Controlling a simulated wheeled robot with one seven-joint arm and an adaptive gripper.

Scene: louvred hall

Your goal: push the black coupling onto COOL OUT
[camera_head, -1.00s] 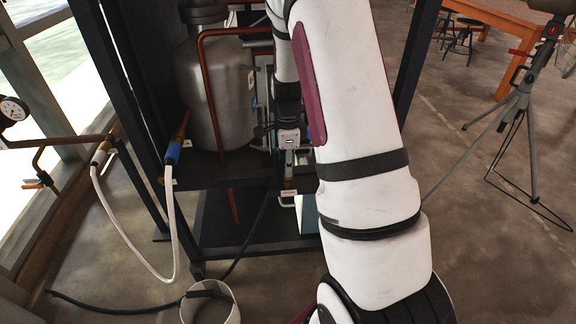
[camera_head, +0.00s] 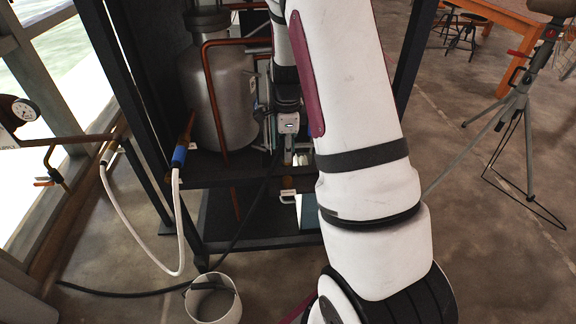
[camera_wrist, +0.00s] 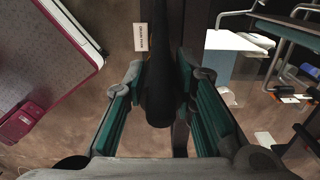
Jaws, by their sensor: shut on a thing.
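My gripper (camera_wrist: 165,95) is shut on the black coupling (camera_wrist: 160,108), whose dark hose end fills the gap between the green-padded fingers in the wrist view. In the head view my gripper (camera_head: 287,138) is small, beside the grey vessel (camera_head: 222,95), partly hidden by my white arm. The black hose (camera_head: 252,215) runs from the floor up to it. I cannot read any COOL OUT marking. A small white label (camera_wrist: 140,37) in the wrist view is too small and turned to read. The coupling appears apart from any pipe end, but its front is hard to see.
A white hose with a blue coupling (camera_head: 179,157) is on a copper pipe left of the vessel. A black frame (camera_head: 130,100) surrounds the rig. A white bucket (camera_head: 214,300) stands on the floor. A gauge (camera_head: 24,109) is at left, a tripod (camera_head: 528,120) at right.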

